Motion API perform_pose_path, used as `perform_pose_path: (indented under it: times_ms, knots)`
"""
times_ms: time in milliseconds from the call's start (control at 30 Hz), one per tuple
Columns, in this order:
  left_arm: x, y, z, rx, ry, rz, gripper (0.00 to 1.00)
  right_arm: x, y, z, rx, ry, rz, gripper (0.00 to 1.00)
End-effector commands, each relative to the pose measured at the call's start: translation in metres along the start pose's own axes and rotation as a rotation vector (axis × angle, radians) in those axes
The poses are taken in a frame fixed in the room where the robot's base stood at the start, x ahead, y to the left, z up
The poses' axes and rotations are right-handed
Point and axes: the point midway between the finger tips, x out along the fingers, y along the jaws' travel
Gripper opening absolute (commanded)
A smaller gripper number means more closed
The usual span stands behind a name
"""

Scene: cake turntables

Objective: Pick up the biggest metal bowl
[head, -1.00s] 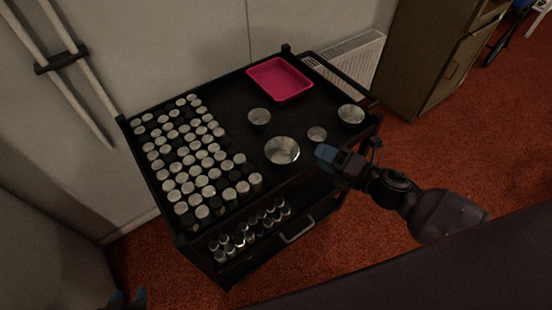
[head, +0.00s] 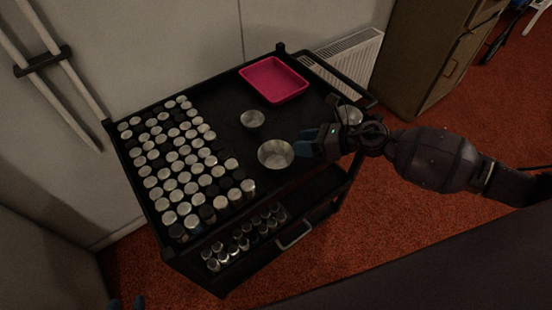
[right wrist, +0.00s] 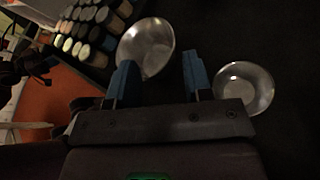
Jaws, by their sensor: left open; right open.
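The biggest metal bowl (head: 276,154) sits upright on the black cart top near its front edge. My right gripper (head: 308,146) is open just right of this bowl, fingers pointing at it. In the right wrist view a large bowl (right wrist: 147,46) lies ahead of the blue fingers (right wrist: 160,80), its rim by the left fingertip; nothing is between the fingers. A smaller bowl (head: 252,119) stands behind the biggest one, and another (head: 350,114) is partly hidden by my right arm. My left gripper (head: 126,303) barely shows at the bottom left edge, apart from the cart.
Rows of metal-lidded jars (head: 180,160) fill the cart's left side. A pink tray (head: 273,80) lies at the back. More jars (head: 243,237) stand on a lower level. In the right wrist view another bowl (right wrist: 244,90) lies right of the fingers.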

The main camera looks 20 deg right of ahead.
Motion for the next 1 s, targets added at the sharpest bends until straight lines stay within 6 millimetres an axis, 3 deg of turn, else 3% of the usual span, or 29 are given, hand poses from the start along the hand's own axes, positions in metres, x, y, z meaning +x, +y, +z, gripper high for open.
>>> perform_pose_path:
  times_ms: [400, 700, 767, 1000]
  knots:
    - [0.004, 0.004, 0.004, -0.013, -0.005, 0.001, 0.43, 0.048, -0.007, -0.001, 0.003, -0.001, 0.001, 0.46]
    - [0.005, 0.002, 0.001, -0.004, 0.001, 0.002, 0.43, 0.051, -0.007, -0.001, 0.003, -0.001, 0.000, 0.46]
    - [0.004, 0.001, 0.001, -0.001, 0.001, 0.002, 0.43, 0.051, -0.007, -0.001, 0.003, -0.001, 0.000, 0.40]
    - [0.004, 0.000, 0.002, 0.006, -0.001, 0.002, 0.43, 0.051, -0.007, -0.001, 0.003, -0.001, 0.000, 0.03]
